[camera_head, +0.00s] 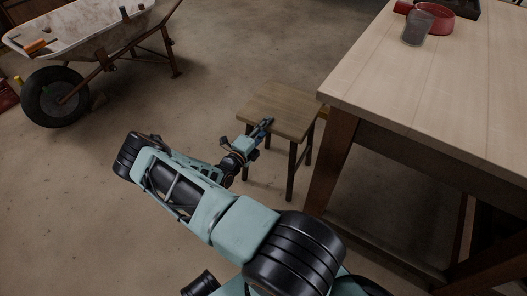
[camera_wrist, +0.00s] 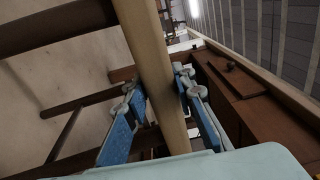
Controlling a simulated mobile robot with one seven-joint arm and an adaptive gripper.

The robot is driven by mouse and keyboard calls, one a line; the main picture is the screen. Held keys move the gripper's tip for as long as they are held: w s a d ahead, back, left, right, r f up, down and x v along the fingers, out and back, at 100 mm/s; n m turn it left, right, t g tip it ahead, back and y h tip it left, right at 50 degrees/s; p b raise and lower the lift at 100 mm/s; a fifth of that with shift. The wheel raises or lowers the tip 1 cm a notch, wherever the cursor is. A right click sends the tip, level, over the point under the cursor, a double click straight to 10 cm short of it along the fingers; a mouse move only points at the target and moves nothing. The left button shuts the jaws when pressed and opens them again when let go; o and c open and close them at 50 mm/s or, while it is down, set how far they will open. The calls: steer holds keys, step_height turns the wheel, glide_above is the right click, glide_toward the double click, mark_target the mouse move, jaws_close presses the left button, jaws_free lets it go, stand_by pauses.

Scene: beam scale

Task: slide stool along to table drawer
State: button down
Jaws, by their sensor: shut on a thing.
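A small wooden stool (camera_head: 278,112) with a light seat and dark legs stands upright on the floor, close to the left end of the large table (camera_head: 440,70). My gripper (camera_head: 265,128) is at the stool's near seat edge. In the wrist view, the blue-padded fingers of my gripper (camera_wrist: 158,118) are shut on the stool's seat (camera_wrist: 152,60), which shows edge-on between them. A brown drawer front (camera_wrist: 240,78) with a dark round knob (camera_wrist: 231,66) shows to the right of the seat in the wrist view. The drawer is hidden in the head view.
A wheelbarrow (camera_head: 75,38) with a black wheel stands at the upper left. A dark jar (camera_head: 417,28) and a red round item (camera_head: 437,12) rest on the tabletop. A table leg (camera_head: 330,165) stands right of the stool.

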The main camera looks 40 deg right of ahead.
steer(key=shift+s+d+f, duration=0.2)
steer(key=shift+s, duration=0.1)
steer(key=c, duration=1.7)
jaws_free()
steer(key=shift+f, duration=0.1)
steer(key=shift+o, duration=0.8)
steer(key=shift+w, duration=0.15)
